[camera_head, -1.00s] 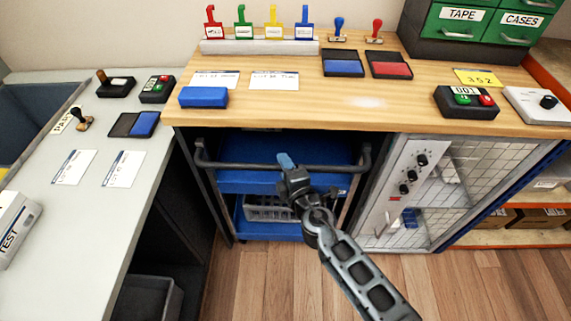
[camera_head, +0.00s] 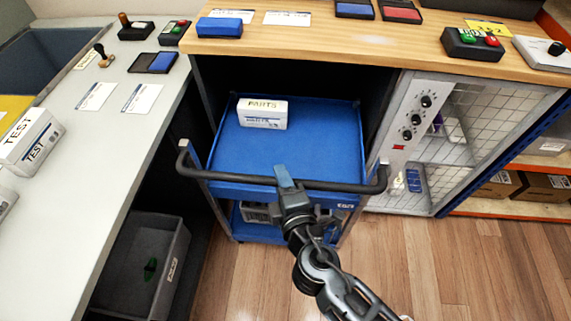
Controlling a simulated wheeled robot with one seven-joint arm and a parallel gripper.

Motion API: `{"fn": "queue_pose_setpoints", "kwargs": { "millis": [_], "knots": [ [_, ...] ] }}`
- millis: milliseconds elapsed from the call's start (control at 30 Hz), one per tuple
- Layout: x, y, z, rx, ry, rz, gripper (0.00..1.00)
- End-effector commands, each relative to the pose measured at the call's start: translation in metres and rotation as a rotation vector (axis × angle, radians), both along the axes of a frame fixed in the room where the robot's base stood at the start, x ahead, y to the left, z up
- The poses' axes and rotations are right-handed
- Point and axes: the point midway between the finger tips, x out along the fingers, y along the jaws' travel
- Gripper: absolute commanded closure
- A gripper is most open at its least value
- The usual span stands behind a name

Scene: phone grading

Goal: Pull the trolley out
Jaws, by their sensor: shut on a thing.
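The blue trolley (camera_head: 285,160) stands partly out from under the wooden bench, its back end still beneath the top. Its dark handle bar (camera_head: 235,181) runs across the front. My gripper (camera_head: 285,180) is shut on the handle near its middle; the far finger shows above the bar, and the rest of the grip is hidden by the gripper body. A white box marked PARTS (camera_head: 262,113) sits on the trolley's upper tray. On the lower shelf a grey basket (camera_head: 255,212) shows partly behind my gripper.
The wooden bench (camera_head: 320,40) is above and behind the trolley. A mesh-door cabinet (camera_head: 425,150) stands close on the right. The grey counter (camera_head: 75,150) is on the left, with a grey bin (camera_head: 145,265) beneath it. The wooden floor (camera_head: 450,265) in front is clear.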

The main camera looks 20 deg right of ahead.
Motion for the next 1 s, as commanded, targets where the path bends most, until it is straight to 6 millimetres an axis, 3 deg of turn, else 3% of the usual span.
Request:
{"fn": "queue_pose_setpoints", "kwargs": {
  "millis": [33, 300, 500, 733, 1000],
  "knots": [
    [-0.014, 0.007, -0.007, 0.001, 0.004, 0.004, 1.0],
    [-0.077, 0.041, -0.008, 0.001, 0.005, 0.004, 1.0],
    [-0.117, 0.062, -0.006, 0.0, 0.004, 0.003, 1.0],
    [-0.145, 0.077, -0.004, 0.001, 0.004, 0.002, 1.0],
    [-0.158, 0.084, -0.002, 0.0, 0.003, 0.001, 1.0]
  ]
}}
